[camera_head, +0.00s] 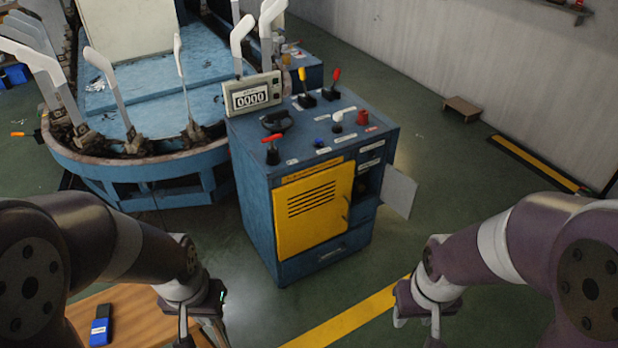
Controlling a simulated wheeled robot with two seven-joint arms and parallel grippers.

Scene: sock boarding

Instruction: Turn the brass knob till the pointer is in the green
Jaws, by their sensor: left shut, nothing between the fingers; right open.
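A blue control cabinet (250,200) with a yellow front panel (312,207) stands in the middle. Its small grey door (398,191) at the right stands open beside a dark compartment (366,184). I cannot make out a brass knob, a pointer or a green zone; the compartment's inside is too dark and small to read. My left gripper (203,328) is shut and empty at the lower left, well short of the cabinet. My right gripper (418,318) is open and empty at the lower right, in front of the cabinet and apart from it.
The cabinet top carries a counter (252,94) reading 0000, several levers, a black knob (277,121) and a red button (361,118). A round blue machine (150,172) with white sock forms stands behind left. A wooden table (140,312) holds a blue-black object (101,325).

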